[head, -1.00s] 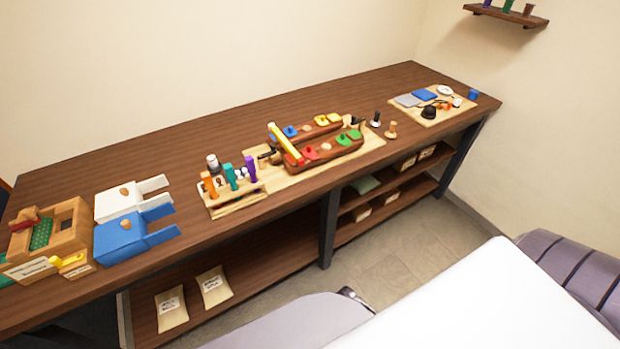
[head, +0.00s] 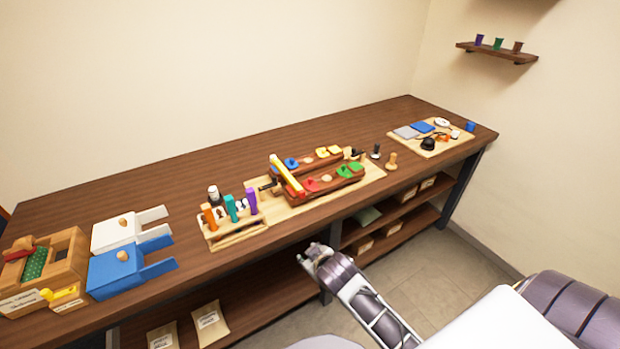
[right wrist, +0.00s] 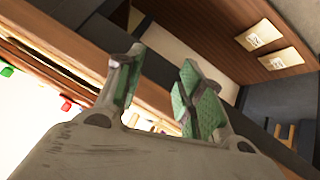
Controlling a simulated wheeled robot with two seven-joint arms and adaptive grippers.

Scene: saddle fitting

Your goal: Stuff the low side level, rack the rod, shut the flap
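A red-brown saddle form with two long panels (head: 325,183) lies on a pale board (head: 280,212). A yellow bar (head: 286,174) lies slantwise across its left part. Blue, red, yellow and green (head: 349,170) pieces sit on the panels; I cannot tell which flap stands open. A wooden rack (head: 236,232) holds upright orange (head: 209,216), teal (head: 231,208) and purple (head: 251,200) handled tools. My right gripper (head: 313,252) is in front of the bench's front edge, away from the saddle. In the right wrist view its green-padded fingers (right wrist: 158,88) are apart and empty. My left gripper is out of view.
A wooden box with green inside (head: 35,262) and white (head: 115,233) and blue (head: 118,270) trays stand at the left. A board of small items (head: 432,150) lies far right. Labelled bags (head: 209,322) lie on the lower shelf. The bench's back strip is clear.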

